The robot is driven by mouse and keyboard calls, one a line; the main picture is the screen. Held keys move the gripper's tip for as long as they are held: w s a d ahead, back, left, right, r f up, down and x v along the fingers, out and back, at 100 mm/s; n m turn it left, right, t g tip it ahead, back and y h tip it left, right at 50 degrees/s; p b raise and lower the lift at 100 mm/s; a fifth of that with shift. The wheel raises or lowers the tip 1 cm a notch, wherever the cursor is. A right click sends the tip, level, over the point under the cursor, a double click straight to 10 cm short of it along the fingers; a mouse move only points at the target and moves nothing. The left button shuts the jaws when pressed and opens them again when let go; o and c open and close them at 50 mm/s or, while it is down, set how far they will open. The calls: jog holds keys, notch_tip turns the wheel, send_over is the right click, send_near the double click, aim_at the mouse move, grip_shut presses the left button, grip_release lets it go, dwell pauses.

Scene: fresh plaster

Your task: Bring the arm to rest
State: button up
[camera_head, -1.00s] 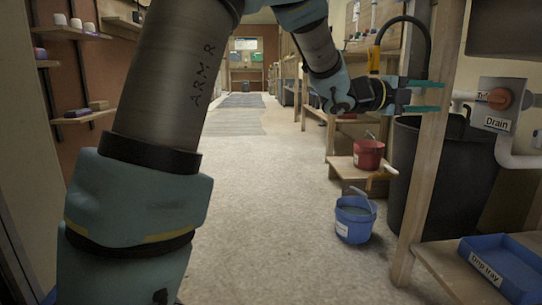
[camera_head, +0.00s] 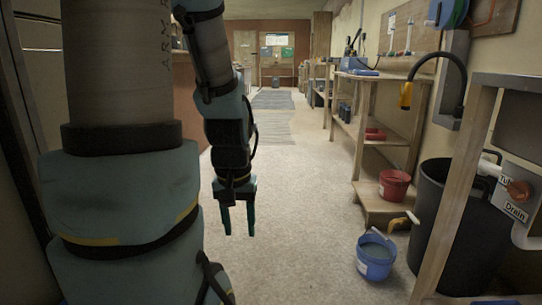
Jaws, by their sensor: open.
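My arm rises at the left of the head view, its upper link upright and its forearm hanging down. My gripper (camera_head: 238,219) hangs at the end, pointing down. Its two teal fingers are apart with nothing between them. It is over the open floor, clear of the shelves and buckets on the right.
A blue bucket (camera_head: 375,255) with liquid stands on the floor at the right. A red bucket (camera_head: 394,184) sits on a low wooden step. A black bin (camera_head: 439,220) and a wooden post frame (camera_head: 457,205) are further right. The aisle floor (camera_head: 290,190) is free.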

notch_tip(320, 180, up, 38)
jog(key=p, duration=3.6)
jog(key=shift+w, duration=0.2)
jog(key=shift+d, duration=0.1)
